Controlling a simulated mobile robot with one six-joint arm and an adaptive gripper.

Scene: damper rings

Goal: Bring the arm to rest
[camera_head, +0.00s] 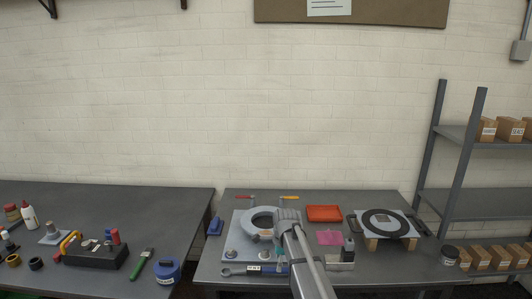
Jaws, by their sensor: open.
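My arm reaches up from the bottom edge over the right-hand table (345,275). Its wrist hangs above the right side of a light grey plate carrying a grey ring-shaped part. My gripper (279,254) is small and partly hidden by my own arm; it is open, and I see nothing held in it. The grey ring (257,218) stands on the plate (238,232), its right side covered by my wrist. A dark flat ring (370,223) lies on a pale sheet on wooden blocks at the right.
An orange tray (324,213), a pink sheet (329,238) and a dark bottle (348,248) lie near my arm. A wrench (240,271) lies in front of the plate. The left table (120,205) has a clear back half. A metal shelf (480,202) stands right.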

